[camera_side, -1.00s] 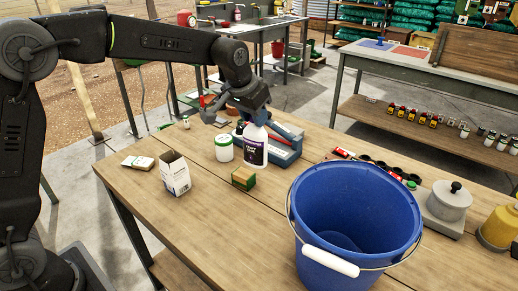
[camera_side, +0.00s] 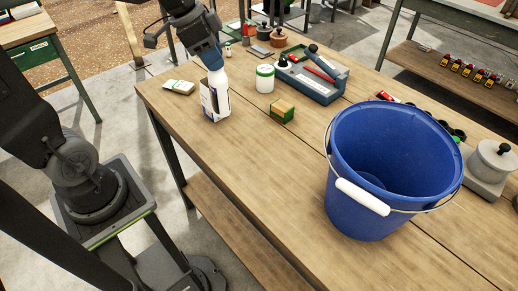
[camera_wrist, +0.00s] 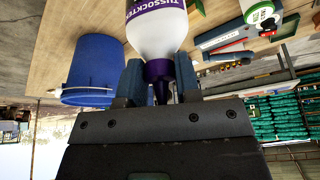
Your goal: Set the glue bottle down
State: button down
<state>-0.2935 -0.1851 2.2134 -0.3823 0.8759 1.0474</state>
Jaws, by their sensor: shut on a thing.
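The glue bottle (camera_side: 217,78) is white with a purple label and hangs below my gripper (camera_side: 212,62) in the side view. My gripper is shut on its purple cap end, and the wrist view shows the bottle (camera_wrist: 157,28) between the two fingers (camera_wrist: 160,80). In the side view the bottle overlaps the small open white carton (camera_side: 209,101) near the table's left edge. I cannot tell whether it is inside, behind or in front of the carton, or whether its base touches the table.
A flat pack (camera_side: 179,87) lies left. A large blue bucket (camera_side: 384,200) stands front right. The wooden table (camera_side: 262,165) is clear in front.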

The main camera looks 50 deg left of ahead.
jog(key=w+d+f, duration=0.2)
jog(key=d+f, duration=0.8)
jog(key=d, duration=0.1)
jog(key=shift+w+f, duration=0.35)
jog(key=shift+f, duration=0.2)
jog(key=c, duration=0.8)
grip_release()
